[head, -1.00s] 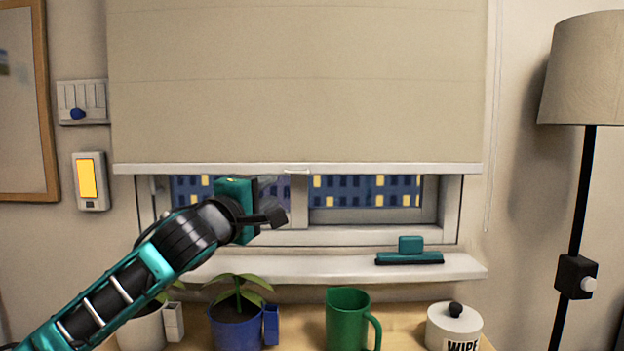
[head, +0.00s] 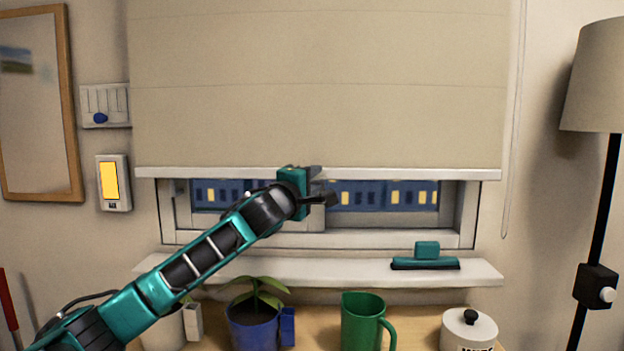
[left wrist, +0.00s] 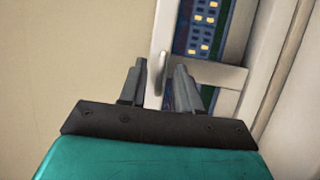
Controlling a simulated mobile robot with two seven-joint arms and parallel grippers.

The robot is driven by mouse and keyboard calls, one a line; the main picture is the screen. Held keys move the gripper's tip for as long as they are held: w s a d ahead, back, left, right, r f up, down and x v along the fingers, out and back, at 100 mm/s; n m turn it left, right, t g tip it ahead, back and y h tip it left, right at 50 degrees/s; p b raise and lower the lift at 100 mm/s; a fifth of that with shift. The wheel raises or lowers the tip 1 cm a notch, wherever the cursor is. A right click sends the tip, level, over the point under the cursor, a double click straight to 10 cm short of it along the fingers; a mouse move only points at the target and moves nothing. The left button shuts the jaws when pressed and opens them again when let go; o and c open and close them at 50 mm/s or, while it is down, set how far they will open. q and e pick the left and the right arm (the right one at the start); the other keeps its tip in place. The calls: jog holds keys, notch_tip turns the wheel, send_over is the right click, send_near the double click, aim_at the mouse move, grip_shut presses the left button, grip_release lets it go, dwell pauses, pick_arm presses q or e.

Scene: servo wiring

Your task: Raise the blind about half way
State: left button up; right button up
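The beige blind (head: 320,80) hangs over the upper part of the window, and its white bottom bar (head: 420,174) is level. A strip of window with lit buildings shows below it. My left gripper (head: 325,186) is at the middle of the bottom bar and hides part of it. In the left wrist view my left gripper (left wrist: 162,82) is open, with a finger on either side of the small pull tab (left wrist: 159,72) on the bar (left wrist: 166,28). I cannot tell whether the fingers touch it. My right gripper is not in view.
The white sill (head: 350,271) holds a teal squeegee (head: 426,257). Below stand a potted plant (head: 253,325), a green jug (head: 362,322) and a white lidded jar (head: 468,330). A cord (head: 510,150) hangs right of the blind, and a floor lamp (head: 600,200) stands far right.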

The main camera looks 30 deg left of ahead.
pick_arm(q)
grip_shut()
dwell(0.3)
dwell(1.2)
